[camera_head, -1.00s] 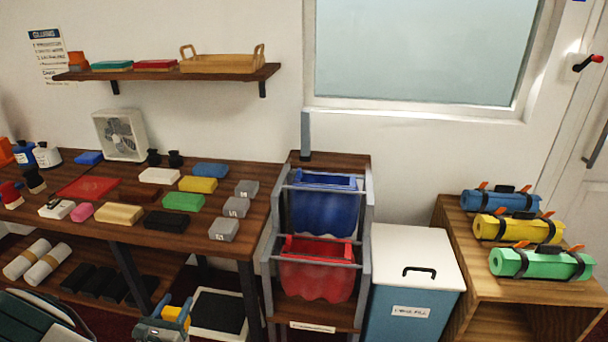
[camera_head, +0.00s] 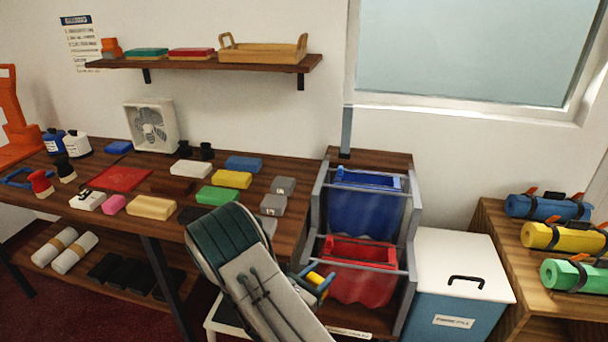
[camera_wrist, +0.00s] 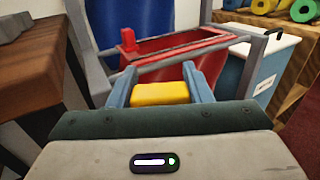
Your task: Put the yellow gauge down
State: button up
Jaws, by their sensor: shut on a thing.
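The yellow gauge (camera_wrist: 160,93) is a small yellow block, held between the two blue fingers of my gripper (camera_wrist: 160,88) in the wrist view. In the head view my gripper (camera_head: 318,282) shows at the end of my arm, with a bit of the yellow gauge (camera_head: 314,277) between its fingers. My gripper is shut on the gauge in front of the rack with the red bin (camera_head: 360,256), to the right of the counter. The gauge's underside is hidden.
The wooden counter (camera_head: 70,205) carries several coloured blocks, including a yellow block (camera_head: 232,179). A blue bin (camera_head: 365,205) hangs above the red one. A white-lidded bin (camera_head: 455,265) stands right of the rack. Rolled mats (camera_head: 548,207) lie on a shelf at right.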

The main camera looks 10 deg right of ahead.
jog(key=shift+d+f, duration=0.15)
jog(key=shift+d, duration=0.1)
jog(key=shift+r, duration=0.3)
jog(key=w+d+r+n+t+y, duration=0.1)
jog(key=w+r+n+y, duration=0.1)
jog(key=r, duration=0.9)
jog(key=w+d+r+n+t+y, duration=0.1)
jog(key=w+r, duration=0.3)
jog(key=r, duration=0.6)
jog(key=w+d+r+n+t+y, duration=0.2)
jog(key=w+d+r+t+y, duration=0.1)
jog(key=r, duration=0.8)
jog(key=shift+w+r+n+y, duration=0.35)
jog(key=shift+w+y, duration=0.1)
jog(key=shift+y, duration=0.15)
